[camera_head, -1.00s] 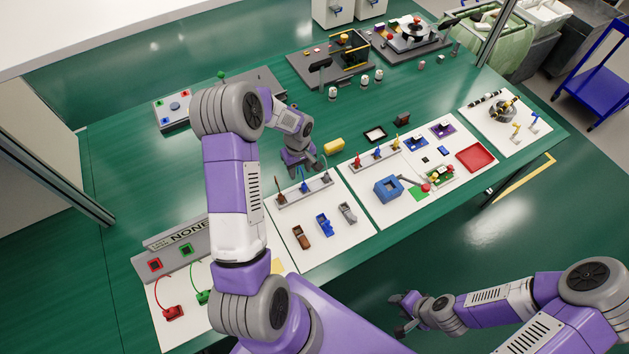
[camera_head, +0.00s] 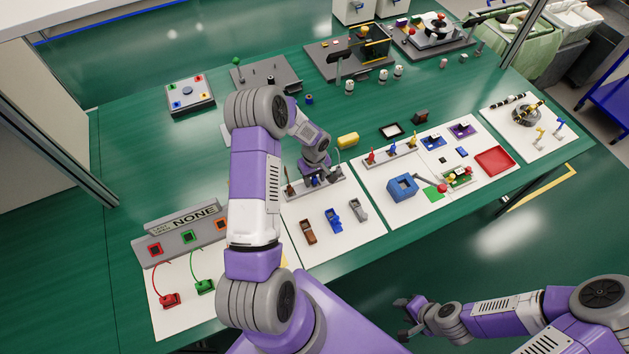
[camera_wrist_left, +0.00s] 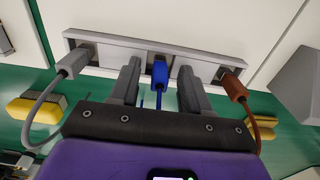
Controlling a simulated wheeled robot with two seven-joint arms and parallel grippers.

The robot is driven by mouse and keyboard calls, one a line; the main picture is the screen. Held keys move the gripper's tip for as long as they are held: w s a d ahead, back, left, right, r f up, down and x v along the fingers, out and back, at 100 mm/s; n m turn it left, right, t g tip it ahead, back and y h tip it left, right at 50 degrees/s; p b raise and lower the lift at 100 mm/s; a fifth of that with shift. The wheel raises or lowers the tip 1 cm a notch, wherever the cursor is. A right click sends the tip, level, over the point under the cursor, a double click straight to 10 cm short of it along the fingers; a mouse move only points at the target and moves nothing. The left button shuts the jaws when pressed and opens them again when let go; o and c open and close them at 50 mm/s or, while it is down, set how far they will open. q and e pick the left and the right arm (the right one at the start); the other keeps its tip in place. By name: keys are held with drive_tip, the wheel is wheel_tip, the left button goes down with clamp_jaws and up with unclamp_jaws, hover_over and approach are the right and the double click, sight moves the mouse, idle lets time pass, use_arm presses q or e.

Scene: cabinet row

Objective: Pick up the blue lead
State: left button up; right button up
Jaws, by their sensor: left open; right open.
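The blue lead (camera_wrist_left: 159,72) has its plug upright in a grey rail (camera_wrist_left: 105,47), between a grey plug (camera_wrist_left: 75,62) and a brown plug (camera_wrist_left: 233,88). In the wrist view my left gripper (camera_wrist_left: 160,78) is open, with one finger on each side of the blue plug and visible gaps between. In the head view my left gripper (camera_head: 318,178) is at the rail and partly hides the blue lead (camera_head: 314,181). My right gripper (camera_head: 408,317) is open and empty, low at the right, away from the table.
In front of the rail lie a brown block (camera_head: 307,231), a blue block (camera_head: 333,220) and a grey block (camera_head: 358,209). A second rail with coloured plugs (camera_head: 392,154) stands to the right.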

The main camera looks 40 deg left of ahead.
use_arm(q)
drive_tip(key=shift+f, duration=0.1)
drive_tip(key=shift+c, duration=0.2)
clamp_jaws()
wheel_tip(320, 180, up, 10)
drive_tip(key=shift+p, duration=0.45)
wheel_tip(320, 180, up, 4)
drive_tip(key=p, duration=0.2)
hover_over(315, 177)
drive_tip(key=shift+a, duration=0.1)
idle(0.7)
